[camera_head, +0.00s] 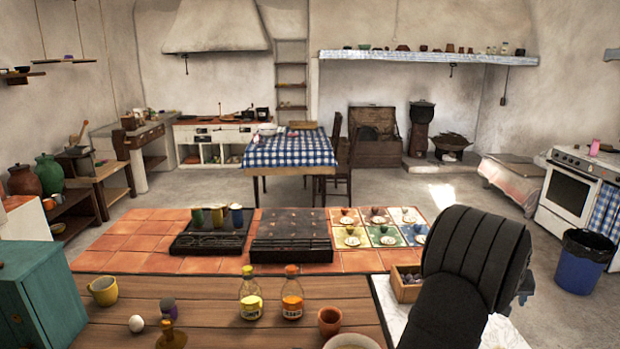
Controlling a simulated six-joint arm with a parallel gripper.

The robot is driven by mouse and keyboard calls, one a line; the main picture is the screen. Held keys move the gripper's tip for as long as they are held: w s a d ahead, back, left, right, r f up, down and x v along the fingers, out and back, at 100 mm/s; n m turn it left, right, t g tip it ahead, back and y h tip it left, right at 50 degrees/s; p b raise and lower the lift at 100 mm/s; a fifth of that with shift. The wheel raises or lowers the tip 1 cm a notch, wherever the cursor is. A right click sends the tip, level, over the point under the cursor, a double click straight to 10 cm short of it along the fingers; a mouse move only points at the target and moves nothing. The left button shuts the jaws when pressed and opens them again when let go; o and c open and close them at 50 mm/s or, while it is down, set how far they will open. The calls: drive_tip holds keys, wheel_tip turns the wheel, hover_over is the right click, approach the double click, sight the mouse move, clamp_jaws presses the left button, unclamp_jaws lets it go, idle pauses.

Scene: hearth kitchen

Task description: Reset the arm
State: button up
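My black, ribbed arm rises at the right front of the view and bends over near the table's right side. My gripper does not show; it is hidden behind the arm or outside the picture. The arm covers part of the table's right end and the floor behind it. The wooden table front (230,300) and its tiled part (120,240) lie before me.
Two bottles, yellow-labelled (250,294) and orange-labelled (292,293), stand near a terracotta cup (329,322). A yellow mug (103,291), an egg (136,323), a dark tray (210,240), coloured mats with cups (384,236) and a small wooden box (406,290) are around.

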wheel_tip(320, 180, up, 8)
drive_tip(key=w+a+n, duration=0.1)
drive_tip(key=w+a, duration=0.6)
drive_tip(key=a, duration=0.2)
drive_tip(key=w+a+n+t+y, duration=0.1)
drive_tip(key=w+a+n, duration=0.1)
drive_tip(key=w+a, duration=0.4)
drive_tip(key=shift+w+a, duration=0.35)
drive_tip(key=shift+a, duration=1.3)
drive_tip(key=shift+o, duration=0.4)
